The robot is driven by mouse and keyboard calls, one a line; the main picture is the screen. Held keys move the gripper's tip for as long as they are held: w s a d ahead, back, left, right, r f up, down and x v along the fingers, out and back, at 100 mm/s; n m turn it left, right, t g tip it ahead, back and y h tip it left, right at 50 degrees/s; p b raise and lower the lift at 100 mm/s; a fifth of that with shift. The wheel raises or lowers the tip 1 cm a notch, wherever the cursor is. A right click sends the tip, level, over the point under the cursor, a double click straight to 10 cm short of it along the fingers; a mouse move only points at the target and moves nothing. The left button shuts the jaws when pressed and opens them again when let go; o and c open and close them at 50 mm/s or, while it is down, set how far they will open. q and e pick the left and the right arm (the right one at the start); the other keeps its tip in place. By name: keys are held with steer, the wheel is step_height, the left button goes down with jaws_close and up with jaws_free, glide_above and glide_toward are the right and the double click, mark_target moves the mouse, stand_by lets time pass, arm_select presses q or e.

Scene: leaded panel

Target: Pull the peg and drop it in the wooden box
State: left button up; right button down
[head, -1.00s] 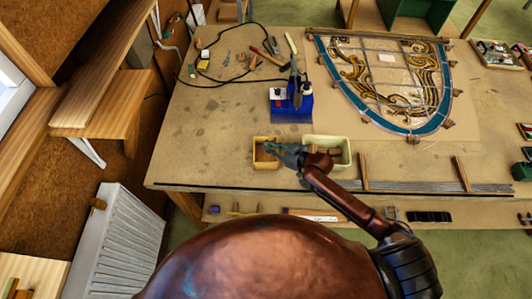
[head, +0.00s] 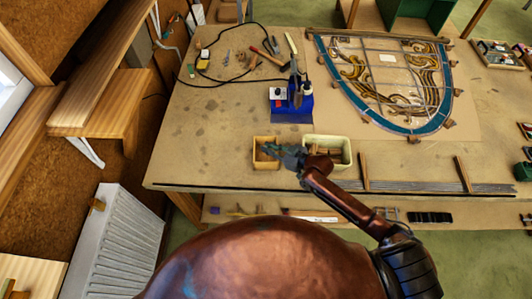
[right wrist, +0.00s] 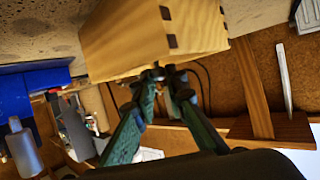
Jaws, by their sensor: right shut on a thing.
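The wooden box (head: 266,166) is a small open box near the front edge of the workbench. My right gripper (head: 271,149) is at the box, with its green fingers over its right side in the head view. In the right wrist view the box (right wrist: 150,30) fills the top middle, just beyond the fingertips (right wrist: 158,76). The gripper is shut on a small dark thing between the tips, likely the peg; its shape is mostly hidden. I cannot tell whether it is inside the box's rim. My left gripper is not in view.
A cream tray (head: 340,162) with brown pieces stands right of the box, beside my right wrist. A blue soldering station (head: 292,106) stands behind. The leaded panel (head: 385,80) lies at the back right. Bare bench (head: 210,140) is free on the left.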

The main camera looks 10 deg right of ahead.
steer(key=shift+f+b, duration=0.55)
steer(key=shift+f, duration=0.3)
stand_by(0.3)
steer(key=c, duration=1.9)
jaws_free()
steer(key=shift+d, duration=0.1)
steer(key=v, duration=1.2)
steer(key=shift+r, duration=0.15)
